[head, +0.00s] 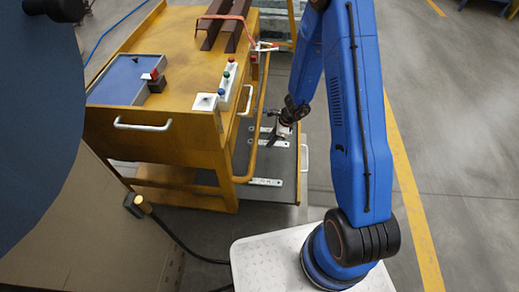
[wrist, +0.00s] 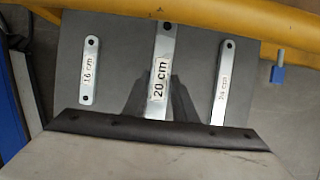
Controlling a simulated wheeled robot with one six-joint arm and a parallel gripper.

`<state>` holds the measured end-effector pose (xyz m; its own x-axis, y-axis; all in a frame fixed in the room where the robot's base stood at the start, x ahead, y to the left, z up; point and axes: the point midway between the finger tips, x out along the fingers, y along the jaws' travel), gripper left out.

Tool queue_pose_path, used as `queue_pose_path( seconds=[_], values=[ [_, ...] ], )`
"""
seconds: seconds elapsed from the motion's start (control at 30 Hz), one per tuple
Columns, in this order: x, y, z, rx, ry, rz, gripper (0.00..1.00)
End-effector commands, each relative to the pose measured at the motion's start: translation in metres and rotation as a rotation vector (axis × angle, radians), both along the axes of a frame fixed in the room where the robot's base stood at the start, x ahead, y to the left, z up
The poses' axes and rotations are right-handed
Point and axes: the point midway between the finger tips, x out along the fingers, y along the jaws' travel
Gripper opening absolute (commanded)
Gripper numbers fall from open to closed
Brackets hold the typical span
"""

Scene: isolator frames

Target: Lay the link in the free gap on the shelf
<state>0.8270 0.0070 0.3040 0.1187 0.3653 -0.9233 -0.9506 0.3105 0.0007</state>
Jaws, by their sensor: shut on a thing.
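In the wrist view, my gripper (wrist: 158,98) is shut on a flat metal link (wrist: 161,55) labelled 20 cm. The link runs up the picture between the fingers; its lower end is hidden behind my gripper's body. It lies over the grey shelf (wrist: 120,35); I cannot tell whether it touches. A shorter link labelled 16 cm (wrist: 89,88) lies to its left, and one labelled 24 cm (wrist: 221,90) to its right. In the head view, my gripper (head: 273,137) is low over the cart's lower shelf (head: 285,187), with a pale link (head: 264,182) lying nearer the camera.
The yellow cart (head: 160,150) stands left of my gripper, with a blue panel and buttons on top. A yellow rail (wrist: 210,15) crosses beyond the links in the wrist view, with a small blue part (wrist: 278,74) beside it. Clear floor lies right of the shelf.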

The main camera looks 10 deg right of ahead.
Motion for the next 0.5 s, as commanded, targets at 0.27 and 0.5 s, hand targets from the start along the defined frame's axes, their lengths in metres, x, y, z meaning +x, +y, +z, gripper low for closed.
queue_pose_path(
  seconds=[0.27, 0.5],
  values=[
    [0.0, 0.0, -0.037, 0.0, 0.001, -0.001, 0.0],
    [0.0, 0.0, -0.049, 0.001, 0.0, 0.001, 0.0]
  ],
)
